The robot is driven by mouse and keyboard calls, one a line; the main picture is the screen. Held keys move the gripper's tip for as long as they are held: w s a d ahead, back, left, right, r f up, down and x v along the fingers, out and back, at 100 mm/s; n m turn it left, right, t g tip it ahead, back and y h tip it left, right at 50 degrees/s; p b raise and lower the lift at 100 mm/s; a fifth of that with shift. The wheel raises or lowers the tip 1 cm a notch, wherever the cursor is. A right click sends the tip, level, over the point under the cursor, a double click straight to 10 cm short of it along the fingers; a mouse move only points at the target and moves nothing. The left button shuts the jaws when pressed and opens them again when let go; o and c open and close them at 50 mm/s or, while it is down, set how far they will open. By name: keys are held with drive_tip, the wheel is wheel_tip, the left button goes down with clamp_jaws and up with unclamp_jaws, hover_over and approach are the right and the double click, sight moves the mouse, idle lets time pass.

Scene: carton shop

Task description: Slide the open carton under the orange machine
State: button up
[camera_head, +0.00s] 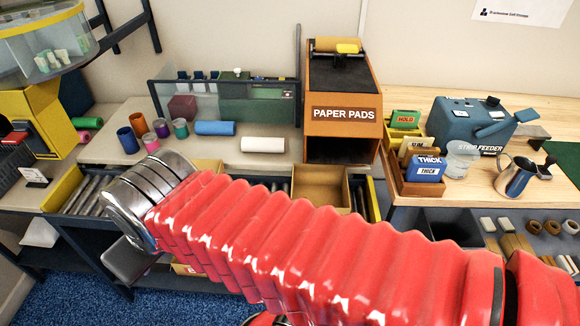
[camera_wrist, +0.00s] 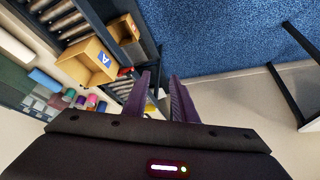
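The orange machine (camera_head: 340,140), labelled PAPER PADS, stands at the back centre in the head view, with a dark opening at its lower front. An open tan carton (camera_head: 320,186) sits in front of and below this opening; my arm hides its lower part. Another tan carton (camera_head: 208,166) shows further left, mostly behind my arm. In the wrist view a carton with a blue A label (camera_wrist: 88,62) lies beside rollers, apart from my gripper (camera_wrist: 161,80). My gripper's purple fingers are apart with nothing between them. The head view does not show the fingers.
A roller track (camera_head: 88,192) runs along the bench front. Coloured cups (camera_head: 138,124), a blue roll (camera_head: 215,128) and a white roll (camera_head: 262,145) stand behind it. Another carton (camera_wrist: 123,29) is lower down. A box tray (camera_head: 400,178) is right of the machine. Blue floor (camera_wrist: 220,35) is clear.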

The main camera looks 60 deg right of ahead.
drive_tip(key=shift+w, duration=0.1)
drive_tip(key=w+d+f+m+g, duration=0.1)
drive_tip(key=w+d+m, duration=0.15)
drive_tip(key=d, duration=0.55)
drive_tip(key=w+d+f+m+g+h, duration=0.1)
drive_tip(key=w+d+f+m, duration=0.15)
drive_tip(key=d, duration=0.55)
drive_tip(key=w+d+f+m+g, duration=0.1)
drive_tip(key=w+d+m+g, duration=0.15)
drive_tip(key=d, duration=0.55)
drive_tip(key=s+d+f+m, duration=0.1)
drive_tip(key=s+d+f, duration=0.2)
drive_tip(key=d, duration=0.4)
drive_tip(key=s+d+f+m, duration=0.2)
drive_tip(key=d+f, duration=0.3)
drive_tip(key=d, duration=0.2)
drive_tip(key=s+d+f+m+g+y, duration=0.1)
drive_tip(key=s+d+f+m, duration=0.1)
drive_tip(key=d, duration=0.5)
drive_tip(key=shift+s+d+f, duration=0.2)
drive_tip(key=shift+s+f, duration=0.2)
drive_tip(key=shift+f, duration=0.05)
drive_tip(key=shift+s+d+f, duration=0.15)
drive_tip(key=shift+s+f, duration=0.25)
drive_tip(key=shift+f, duration=0.05)
drive_tip(key=shift+f, duration=0.1)
